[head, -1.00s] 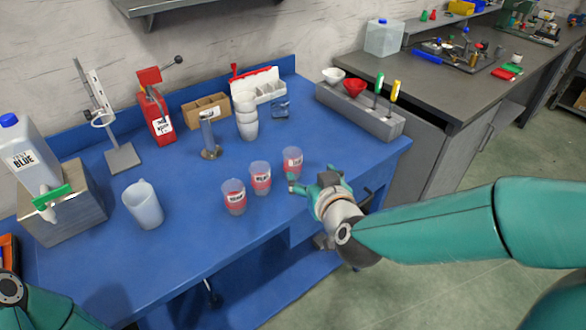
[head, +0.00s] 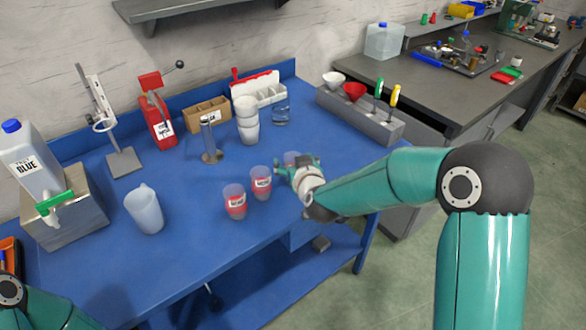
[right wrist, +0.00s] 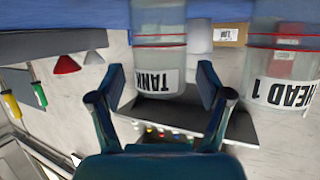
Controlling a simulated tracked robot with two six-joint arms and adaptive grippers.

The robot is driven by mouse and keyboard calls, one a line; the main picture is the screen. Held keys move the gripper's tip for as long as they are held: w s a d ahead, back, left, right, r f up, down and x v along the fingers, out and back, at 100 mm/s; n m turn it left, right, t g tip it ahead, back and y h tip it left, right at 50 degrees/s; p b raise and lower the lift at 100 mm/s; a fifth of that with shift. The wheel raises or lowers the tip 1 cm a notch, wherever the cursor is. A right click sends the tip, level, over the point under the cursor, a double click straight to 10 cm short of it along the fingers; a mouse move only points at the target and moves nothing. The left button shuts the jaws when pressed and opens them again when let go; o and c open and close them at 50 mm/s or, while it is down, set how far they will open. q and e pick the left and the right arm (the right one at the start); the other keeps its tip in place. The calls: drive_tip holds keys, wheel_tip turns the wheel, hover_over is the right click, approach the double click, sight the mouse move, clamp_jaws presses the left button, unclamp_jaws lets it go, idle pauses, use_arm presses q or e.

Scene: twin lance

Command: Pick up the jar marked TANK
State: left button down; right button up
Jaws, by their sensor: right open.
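Three clear jars with red bands and white labels stand in a slanting row on the blue bench. The jar marked TANK (right wrist: 157,50) shows upside down in the right wrist view, between the spread fingers of my right gripper (right wrist: 162,84). In the head view the TANK jar (head: 290,157) is at the right end of the row, mostly hidden by my right gripper (head: 294,168). The gripper is open around or just in front of it; contact cannot be told. The jar marked HEAD 1 (right wrist: 285,65) is beside it; the third jar (head: 235,201) is farther left. My left gripper is out of view.
The blue bench (head: 190,255) is clear in front of the jars. A grey rack (head: 360,118) with funnels and tools stands at the back right.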

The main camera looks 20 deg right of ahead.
drive_tip(key=shift+w+f, duration=0.15)
drive_tip(key=shift+w, duration=0.3)
drive_tip(key=c, duration=1.1)
drive_tip(key=shift+o, duration=0.2)
